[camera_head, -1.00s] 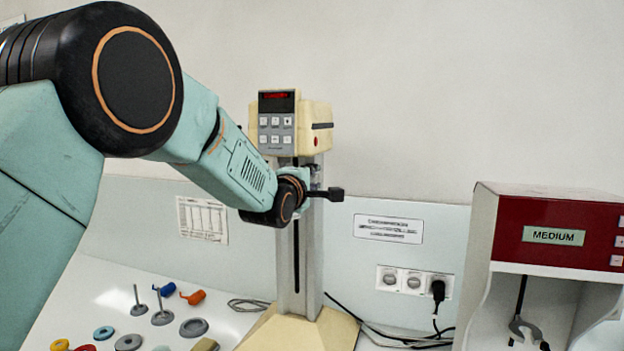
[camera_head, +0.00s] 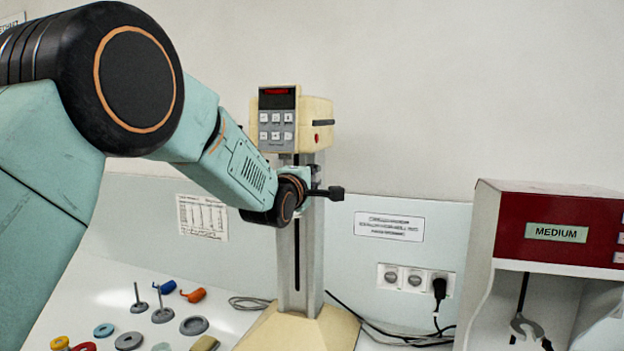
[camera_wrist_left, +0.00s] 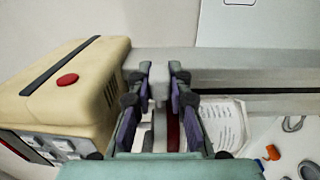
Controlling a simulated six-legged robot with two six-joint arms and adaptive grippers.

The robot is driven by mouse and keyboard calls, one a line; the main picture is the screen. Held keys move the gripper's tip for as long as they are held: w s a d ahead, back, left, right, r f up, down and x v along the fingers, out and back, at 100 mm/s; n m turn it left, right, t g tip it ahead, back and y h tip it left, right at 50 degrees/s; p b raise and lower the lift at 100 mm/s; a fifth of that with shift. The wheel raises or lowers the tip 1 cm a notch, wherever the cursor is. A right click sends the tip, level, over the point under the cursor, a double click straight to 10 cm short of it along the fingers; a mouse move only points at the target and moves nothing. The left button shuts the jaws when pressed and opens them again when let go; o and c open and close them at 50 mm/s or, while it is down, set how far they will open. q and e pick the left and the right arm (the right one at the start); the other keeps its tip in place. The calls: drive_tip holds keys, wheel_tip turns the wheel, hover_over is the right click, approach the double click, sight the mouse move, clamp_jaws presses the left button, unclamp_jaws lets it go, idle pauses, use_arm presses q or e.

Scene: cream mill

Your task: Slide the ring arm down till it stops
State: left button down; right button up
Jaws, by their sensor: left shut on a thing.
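The cream machine (camera_head: 320,116) has a tall pale column (camera_head: 285,265) with a dark vertical slot. A black knob on a rod (camera_head: 336,193) sticks out to the right of the column, below the machine's head; I take it as part of the ring arm. My left gripper (camera_head: 308,182) is at the column at that height, mostly hidden behind my wrist. In the left wrist view its fingers (camera_wrist_left: 160,85) are shut on a small pale block (camera_wrist_left: 160,88) beside the column. The ring itself is not clearly seen. My right gripper is not in view.
The machine's wide base (camera_head: 300,332) stands on the white bench. Rings, discs and small orange and blue parts (camera_head: 194,296) lie left of it. A cable runs to the wall sockets (camera_head: 414,280). The column below my gripper looks clear.

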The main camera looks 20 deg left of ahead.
use_arm(q)
wheel_tip(320, 180, down, 6)
drive_tip(key=b, duration=0.2)
drive_tip(key=shift+d+r+b, duration=0.1)
drive_tip(key=shift+b, duration=0.3)
drive_tip(key=c, duration=1.6)
unclamp_jaws()
drive_tip(key=shift+c, duration=0.2)
drive_tip(key=o, duration=0.4)
drive_tip(key=shift+s+d+r, duration=0.2)
drive_tip(key=shift+r, duration=0.05)
drive_tip(key=s, duration=1.2)
drive_tip(key=shift+a, duration=0.4)
drive_tip(key=shift+w+f, duration=0.1)
drive_tip(key=shift+w, duration=0.1)
